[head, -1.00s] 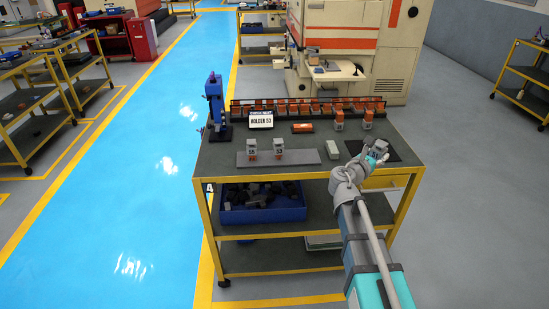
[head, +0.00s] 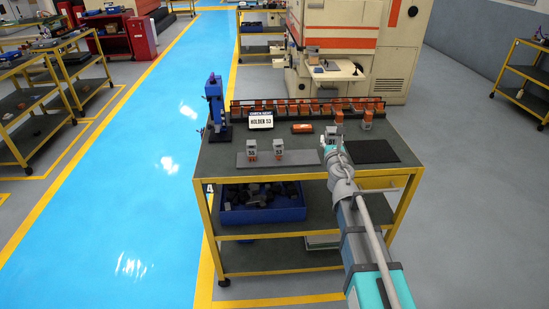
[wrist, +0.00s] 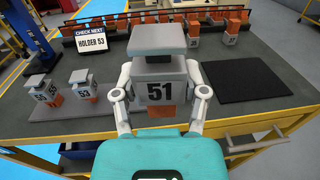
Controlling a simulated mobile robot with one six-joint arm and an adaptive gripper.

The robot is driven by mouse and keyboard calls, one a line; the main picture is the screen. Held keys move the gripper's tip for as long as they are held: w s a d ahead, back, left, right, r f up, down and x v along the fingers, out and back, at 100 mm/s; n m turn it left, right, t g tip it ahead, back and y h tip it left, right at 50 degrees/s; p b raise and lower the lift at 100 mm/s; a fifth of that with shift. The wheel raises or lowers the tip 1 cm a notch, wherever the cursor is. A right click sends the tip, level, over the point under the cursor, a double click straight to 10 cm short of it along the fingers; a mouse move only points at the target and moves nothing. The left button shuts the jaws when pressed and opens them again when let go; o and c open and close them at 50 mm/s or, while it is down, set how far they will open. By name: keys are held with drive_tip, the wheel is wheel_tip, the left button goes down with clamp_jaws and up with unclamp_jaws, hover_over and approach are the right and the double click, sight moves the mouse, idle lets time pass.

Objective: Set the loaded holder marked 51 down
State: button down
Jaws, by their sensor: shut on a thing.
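The grey holder marked 51 (wrist: 160,88) is between the two fingers of my gripper (wrist: 160,100) in the wrist view. It is upright, with a wide grey top and a copper-coloured electrode partly showing below its number. In the head view my gripper (head: 336,150) is over the bench (head: 220,160), between the grey plate (head: 300,157) and the black mat (head: 372,151). The black mat (wrist: 235,80) is bare, to the right of the holder in the wrist view.
Two similar loaded holders (head: 251,148) (head: 278,148) stand on the grey plate. A rack of orange blocks (head: 300,106) lines the back, behind a sign reading HOLDER 53 (head: 261,120). Two more loaded holders (head: 338,117) (head: 367,119) stand before it. A blue stand (head: 215,105) is at the left.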

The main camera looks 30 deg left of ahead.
drive_tip(key=shift+s+a+r+n+g+y, duration=0.1)
drive_tip(key=shift+s+a+n+g+y, duration=0.15)
drive_tip(key=shift+a+y, duration=0.15)
drive_tip(key=shift+s+a+n+g+y, duration=0.15)
drive_tip(key=shift+a+n+y, duration=0.15)
drive_tip(key=shift+a, duration=0.15)
drive_tip(key=w+a+f+b, duration=0.8)
drive_tip(key=shift+w+a, duration=0.25)
drive_tip(key=shift+w, duration=0.1)
drive_tip(key=shift+w+a+f+b, duration=0.35)
drive_tip(key=shift+f+b, duration=0.15)
drive_tip(key=shift+f, duration=0.05)
drive_tip(key=shift+w+a+f+b, duration=0.25)
drive_tip(key=shift+w+f+b, duration=0.05)
drive_tip(key=shift+f+b, duration=1.7)
